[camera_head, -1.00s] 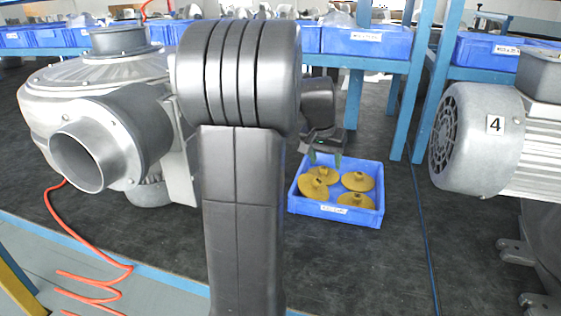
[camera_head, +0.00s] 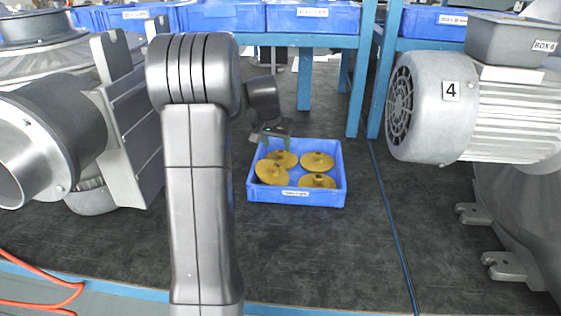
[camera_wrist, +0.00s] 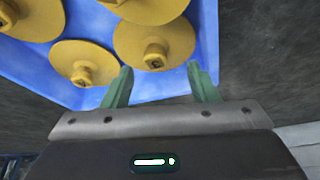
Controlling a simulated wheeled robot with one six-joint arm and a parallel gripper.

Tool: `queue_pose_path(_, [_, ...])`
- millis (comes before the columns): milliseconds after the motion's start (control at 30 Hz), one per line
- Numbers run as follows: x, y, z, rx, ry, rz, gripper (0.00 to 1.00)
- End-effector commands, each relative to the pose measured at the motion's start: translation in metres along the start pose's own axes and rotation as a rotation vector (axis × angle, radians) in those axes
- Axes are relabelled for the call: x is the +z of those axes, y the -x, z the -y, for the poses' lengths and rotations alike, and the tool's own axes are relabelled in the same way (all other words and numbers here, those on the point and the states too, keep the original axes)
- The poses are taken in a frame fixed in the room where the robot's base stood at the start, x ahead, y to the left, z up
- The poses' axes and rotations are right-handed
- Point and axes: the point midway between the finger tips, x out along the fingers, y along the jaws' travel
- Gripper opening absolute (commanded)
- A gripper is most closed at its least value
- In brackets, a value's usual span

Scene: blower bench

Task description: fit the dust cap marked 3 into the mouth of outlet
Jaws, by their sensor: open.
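Several yellow dust caps, round discs with a raised hub, lie in a blue tray (camera_head: 247,190); one is at its front left (camera_head: 272,173). I cannot read a 3 on any cap. The wrist view shows two nearer caps, one at left (camera_wrist: 85,62) and one at right (camera_wrist: 153,43). My gripper (camera_head: 275,138) is at the tray's back left corner. Its green fingers (camera_wrist: 159,70) are apart and empty, at the tray's edge in the wrist view. The blower's round grey outlet (camera_head: 22,160) is at the left, its mouth cut off by the picture edge.
A grey motor (camera_head: 430,105) marked 4 stands at the right. A blue rack (camera_head: 305,80) with blue bins is behind. An orange hose (camera_head: 45,297) lies front left. Bench in front of the tray is clear.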

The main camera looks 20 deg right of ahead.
Motion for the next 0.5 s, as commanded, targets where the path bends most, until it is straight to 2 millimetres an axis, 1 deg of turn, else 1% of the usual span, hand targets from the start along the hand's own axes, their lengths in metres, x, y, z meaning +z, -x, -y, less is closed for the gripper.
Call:
queue_pose_path(200, [0.001,-0.032,-0.008,0.001,-0.002,0.003,0.54])
queue_pose_path(300, [0.0,-0.045,-0.006,0.0,0.0,0.002,0.54])
queue_pose_path(367, [0.0,-0.048,-0.006,0.0,0.0,0.001,0.54])
queue_pose_path(500, [-0.001,-0.047,-0.006,0.0,0.0,0.0,0.54])
